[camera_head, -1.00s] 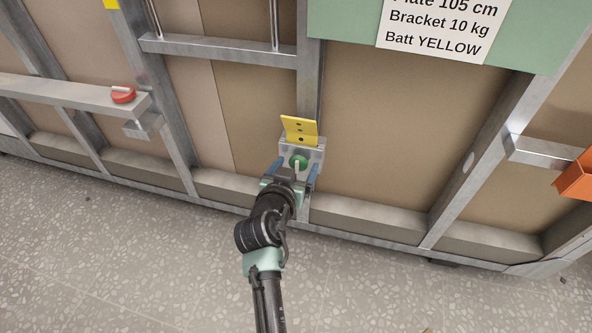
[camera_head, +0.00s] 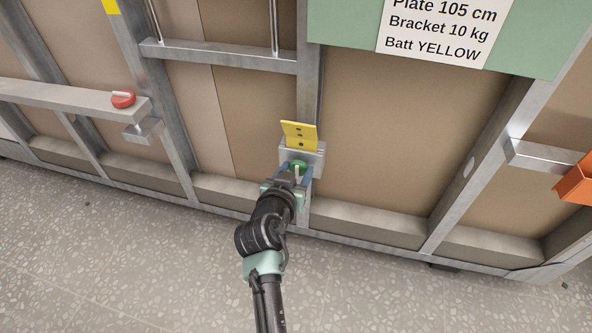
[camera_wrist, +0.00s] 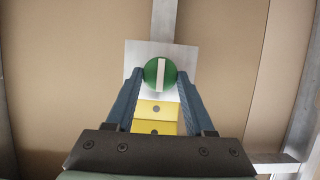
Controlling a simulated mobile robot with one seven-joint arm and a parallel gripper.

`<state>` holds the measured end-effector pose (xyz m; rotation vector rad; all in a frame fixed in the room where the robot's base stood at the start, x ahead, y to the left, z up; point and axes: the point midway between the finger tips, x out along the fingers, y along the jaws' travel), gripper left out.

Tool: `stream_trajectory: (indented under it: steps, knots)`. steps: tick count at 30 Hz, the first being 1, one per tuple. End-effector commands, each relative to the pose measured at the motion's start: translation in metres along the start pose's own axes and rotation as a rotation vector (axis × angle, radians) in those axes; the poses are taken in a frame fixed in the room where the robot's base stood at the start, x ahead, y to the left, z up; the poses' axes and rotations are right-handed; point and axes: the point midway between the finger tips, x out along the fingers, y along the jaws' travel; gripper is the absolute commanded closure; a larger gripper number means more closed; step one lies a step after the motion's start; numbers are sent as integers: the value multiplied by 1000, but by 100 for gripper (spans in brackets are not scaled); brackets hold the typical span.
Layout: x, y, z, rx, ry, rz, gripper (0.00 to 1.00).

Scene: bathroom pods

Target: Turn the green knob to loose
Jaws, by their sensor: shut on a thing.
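The green knob (camera_wrist: 152,77) is round with a pale bar across its face. In the wrist view the bar stands upright in the picture. The knob also shows in the head view (camera_head: 299,166), partly hidden by my gripper. It sits on a grey metal block (camera_head: 314,155) on a vertical stud, just below a yellow bracket (camera_head: 299,135). My gripper (camera_wrist: 160,76) is shut on the green knob, with one blue finger on its left side and one on its right. The yellow bracket shows between the fingers in the wrist view (camera_wrist: 157,108).
A red knob (camera_head: 123,99) sits on a metal rail at the left. An orange bin (camera_head: 575,184) is at the right edge. A green board with a white label (camera_head: 437,27) is above. Speckled floor (camera_head: 130,260) in front is clear.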

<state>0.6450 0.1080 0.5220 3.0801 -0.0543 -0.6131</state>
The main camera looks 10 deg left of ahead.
Motion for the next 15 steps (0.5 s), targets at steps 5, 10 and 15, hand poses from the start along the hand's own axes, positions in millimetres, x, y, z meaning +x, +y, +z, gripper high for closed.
stream_trajectory:
  steps: [5, 10, 15]
  knots:
    - [0, -2, 0, -44, 0, 17, 100]
    - [0, -4, 1, -138, 0, 54, 100]
    - [1, -5, 2, -271, 0, 111, 100]
